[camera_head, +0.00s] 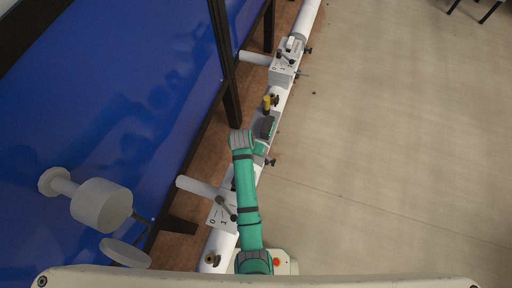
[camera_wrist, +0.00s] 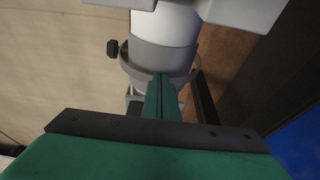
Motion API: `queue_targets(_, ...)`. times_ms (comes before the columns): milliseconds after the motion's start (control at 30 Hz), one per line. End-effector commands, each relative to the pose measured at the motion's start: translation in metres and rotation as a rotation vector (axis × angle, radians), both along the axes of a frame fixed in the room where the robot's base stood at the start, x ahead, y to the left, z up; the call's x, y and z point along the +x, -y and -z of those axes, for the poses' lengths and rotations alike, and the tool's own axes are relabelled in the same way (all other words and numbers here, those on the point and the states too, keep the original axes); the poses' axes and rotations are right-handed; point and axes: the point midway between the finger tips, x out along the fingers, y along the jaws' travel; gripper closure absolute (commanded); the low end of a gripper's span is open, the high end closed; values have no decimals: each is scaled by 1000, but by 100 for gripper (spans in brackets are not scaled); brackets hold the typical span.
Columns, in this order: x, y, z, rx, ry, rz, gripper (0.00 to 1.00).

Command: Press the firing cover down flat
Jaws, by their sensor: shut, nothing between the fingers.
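My gripper (camera_wrist: 160,78) is shut and empty in the wrist view. Its teal fingers lie together in front of a grey collar (camera_wrist: 190,70) around a white tube (camera_wrist: 166,25). I cannot tell whether the fingertips touch the collar. In the head view my teal arm reaches up along the tube, and its hand hangs over the tube's middle. A small yellow part (camera_head: 267,103) stands on the tube just beyond the hand. I cannot tell for certain whether it is the firing cover, or whether any cover is raised or flat.
A white box (camera_head: 285,66) with levers sits farther up the tube; another box (camera_head: 222,214), marked 0 and 1, sits nearer. Black knobs (camera_head: 270,162) stick out at the right. Dark posts (camera_head: 229,80) and a blue panel (camera_head: 120,110) border the left.

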Motion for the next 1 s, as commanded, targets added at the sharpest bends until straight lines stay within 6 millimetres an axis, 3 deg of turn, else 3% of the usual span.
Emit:
queue_targets(167,-1,0,-9,-1,-3,0,100)
queue_targets(367,-1,2,-47,0,5,1,100)
queue_targets(700,-20,-4,-111,-1,4,1,100)
queue_targets(1000,-29,-7,-137,-2,2,0,100)
